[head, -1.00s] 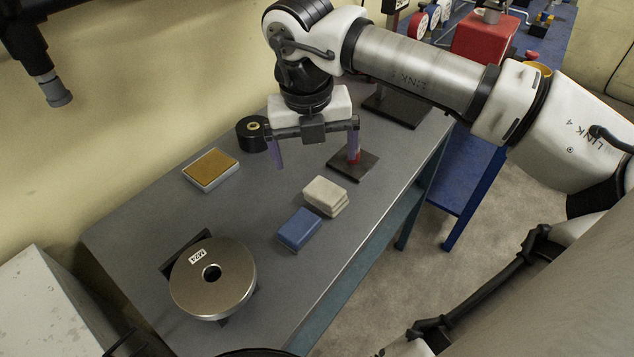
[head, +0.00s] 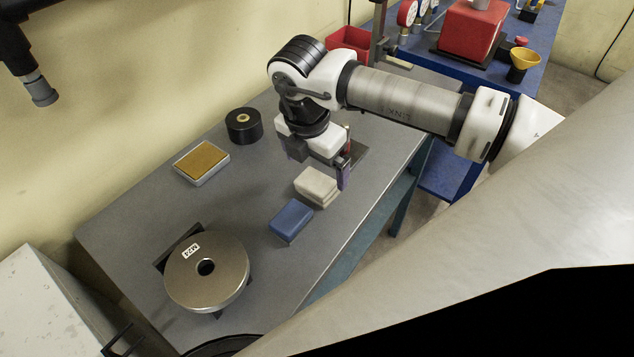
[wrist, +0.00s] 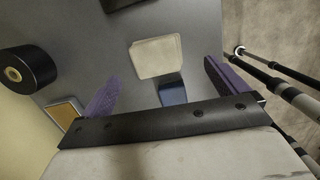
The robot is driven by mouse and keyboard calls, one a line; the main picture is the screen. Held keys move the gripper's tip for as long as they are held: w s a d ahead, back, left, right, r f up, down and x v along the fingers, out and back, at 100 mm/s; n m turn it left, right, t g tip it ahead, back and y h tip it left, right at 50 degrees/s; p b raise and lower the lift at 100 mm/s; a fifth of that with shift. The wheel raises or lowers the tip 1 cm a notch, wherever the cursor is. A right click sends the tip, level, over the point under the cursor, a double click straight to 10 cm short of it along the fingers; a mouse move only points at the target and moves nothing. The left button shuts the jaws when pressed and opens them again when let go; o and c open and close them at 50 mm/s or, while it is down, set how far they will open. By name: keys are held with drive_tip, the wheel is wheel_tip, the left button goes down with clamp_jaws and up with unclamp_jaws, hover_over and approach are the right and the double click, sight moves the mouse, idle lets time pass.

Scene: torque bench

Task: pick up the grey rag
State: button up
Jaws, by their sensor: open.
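The grey rag (head: 316,186) is a pale, folded stack on the grey bench, just behind a blue folded cloth (head: 291,221). My gripper (head: 317,174) is open and empty, with purple finger pads, above and close to the rag's far side. In the wrist view, the grey rag (wrist: 156,57) lies ahead of and between the spread fingers (wrist: 163,84). The blue cloth (wrist: 172,91) shows there partly hidden behind my gripper's bar. No contact with the rag is visible.
A round metal disc (head: 222,281) lies at the bench's near end. A tray with an orange-brown top (head: 202,162) and a black roll (head: 243,125) stand to the left. A dark stand (head: 357,156) is behind the gripper. The bench's left middle is clear.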

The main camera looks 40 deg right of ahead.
drive_tip(key=f, duration=0.4)
drive_tip(key=d+f, duration=0.1)
drive_tip(key=f, duration=0.1)
drive_tip(key=shift+w+f+b, duration=0.3)
drive_tip(key=shift+w+b, duration=0.05)
drive_tip(key=c, duration=1.1)
drive_tip(key=shift+o, duration=0.2)
wheel_tip(320, 180, up, 20)
drive_tip(key=p, duration=0.6)
drive_tip(key=shift+p, duration=0.4)
drive_tip(key=o, duration=0.4)
drive_tip(key=c, duration=0.3)
